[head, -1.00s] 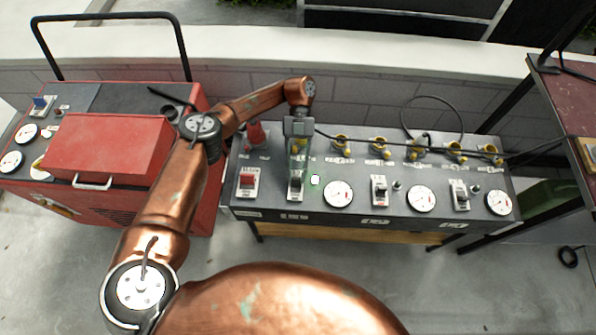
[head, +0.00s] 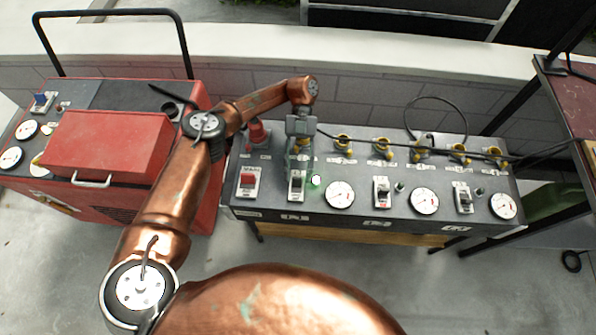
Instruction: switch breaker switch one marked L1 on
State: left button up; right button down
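The control panel (head: 262,205) is a dark grey box with several switches, dials and sockets along its top. A breaker switch (head: 296,186) with a white plate and dark lever sits left of the first dial; its label is too small to read. My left gripper (head: 298,165) points down just above and behind this switch. Its fingers are blurred against the panel, so I cannot tell whether they are open or touch the lever. A small round lamp (head: 316,180) right of the switch shows white with a green glow. My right gripper is not in view.
A red switch (head: 249,181) sits to the left, with two more breakers (head: 382,192) (head: 463,197) to the right. A red machine (head: 110,145) stands at left. Yellow sockets (head: 381,147) and black cables lie behind. A dark red table (head: 577,105) is at right.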

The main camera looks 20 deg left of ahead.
pick_arm(q)
notch_tip(320, 180, up, 10)
dwell(0.7)
dwell(0.4)
